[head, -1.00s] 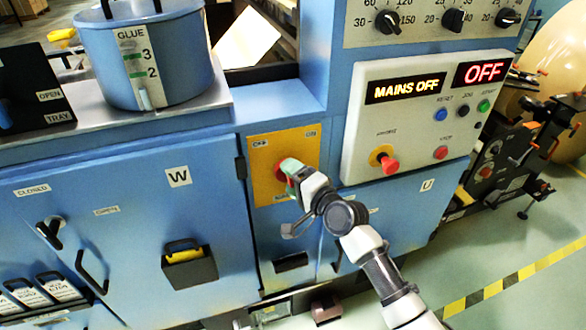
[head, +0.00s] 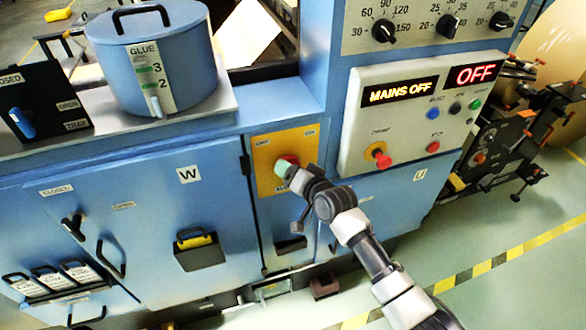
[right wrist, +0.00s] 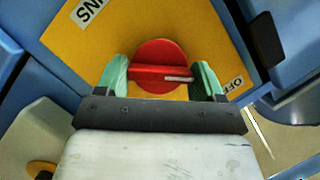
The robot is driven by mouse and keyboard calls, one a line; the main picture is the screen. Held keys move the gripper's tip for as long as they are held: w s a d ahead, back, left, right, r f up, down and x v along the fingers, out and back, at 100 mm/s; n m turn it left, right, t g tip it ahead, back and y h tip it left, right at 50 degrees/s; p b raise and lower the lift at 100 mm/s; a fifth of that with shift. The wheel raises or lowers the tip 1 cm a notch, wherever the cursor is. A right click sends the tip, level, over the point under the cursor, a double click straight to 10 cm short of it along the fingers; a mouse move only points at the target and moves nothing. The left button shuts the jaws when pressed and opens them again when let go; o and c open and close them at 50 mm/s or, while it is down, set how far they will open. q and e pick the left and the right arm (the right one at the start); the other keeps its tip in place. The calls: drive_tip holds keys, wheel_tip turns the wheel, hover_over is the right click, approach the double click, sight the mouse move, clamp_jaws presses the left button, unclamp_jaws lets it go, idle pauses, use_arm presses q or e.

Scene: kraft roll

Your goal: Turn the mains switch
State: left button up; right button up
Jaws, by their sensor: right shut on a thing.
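The mains switch is a red round knob (right wrist: 160,60) with a raised grip bar and a white pointer line, on a yellow plate (head: 266,178) marked OFF and ON. My right gripper (right wrist: 161,78) is shut on the knob's bar, with one green fingertip on each side. In the head view the knob (head: 287,161) is partly hidden by my right gripper (head: 284,168). The display (head: 401,93) above reads MAINS OFF. My left gripper is not in view.
A control panel (head: 360,140) with a red emergency knob (head: 380,158) and several buttons sits right of the yellow plate. A blue glue pot (head: 190,75) stands on the ledge at left. Cabinet doors with handles (head: 111,258) are below.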

drive_tip(key=shift+f, duration=0.1)
idle(0.3)
drive_tip(key=o, duration=0.9)
drive_tip(key=shift+o, duration=0.2)
drive_tip(key=b+v, duration=0.1)
drive_tip(key=v, duration=1)
drive_tip(key=shift+w, duration=0.1)
